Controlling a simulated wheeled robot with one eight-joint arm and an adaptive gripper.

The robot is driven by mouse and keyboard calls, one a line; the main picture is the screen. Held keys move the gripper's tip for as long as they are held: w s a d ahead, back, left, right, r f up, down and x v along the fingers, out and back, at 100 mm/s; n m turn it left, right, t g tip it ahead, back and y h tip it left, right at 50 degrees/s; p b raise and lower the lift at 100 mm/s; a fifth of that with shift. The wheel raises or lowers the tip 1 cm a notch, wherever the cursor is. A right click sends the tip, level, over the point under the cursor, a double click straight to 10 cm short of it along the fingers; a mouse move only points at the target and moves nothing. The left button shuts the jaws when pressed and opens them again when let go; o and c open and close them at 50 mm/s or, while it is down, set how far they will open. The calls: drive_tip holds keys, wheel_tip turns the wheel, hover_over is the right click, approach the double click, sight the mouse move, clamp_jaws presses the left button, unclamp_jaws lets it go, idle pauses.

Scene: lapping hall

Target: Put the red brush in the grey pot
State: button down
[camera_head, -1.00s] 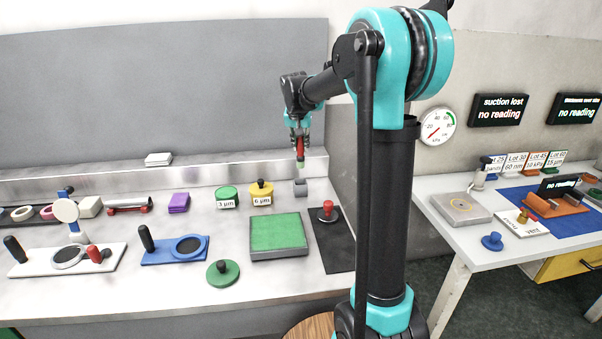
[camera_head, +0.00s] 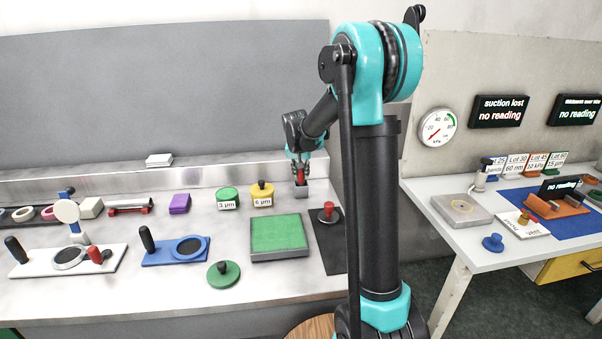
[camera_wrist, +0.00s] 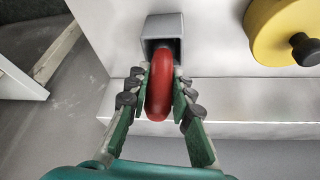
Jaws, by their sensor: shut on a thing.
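The red brush (camera_head: 300,175) is upright in my gripper (camera_head: 300,167) at the back of the left bench. In the wrist view my gripper (camera_wrist: 160,95) is shut on the red brush (camera_wrist: 158,95), with a finger on each side of its handle. The grey pot (camera_head: 301,192) is a small square open box on the bench, directly below the brush. In the wrist view the brush's far end reaches the mouth of the grey pot (camera_wrist: 165,25). The brush's lower end is hidden, and I cannot tell how deep inside it is.
The yellow 6 µm container (camera_head: 262,197) stands left of the pot; it also shows in the wrist view (camera_wrist: 285,30). A green plate (camera_head: 278,233) and a red-knobbed piece (camera_head: 327,213) on a dark mat are in front. The bench's back ledge (camera_head: 230,174) runs behind.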

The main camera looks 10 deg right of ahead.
drive_tip(key=c, duration=1.3)
unclamp_jaws()
drive_tip(key=shift+f, duration=0.1)
drive_tip(key=shift+c, duration=0.2)
drive_tip(key=v, duration=1.2)
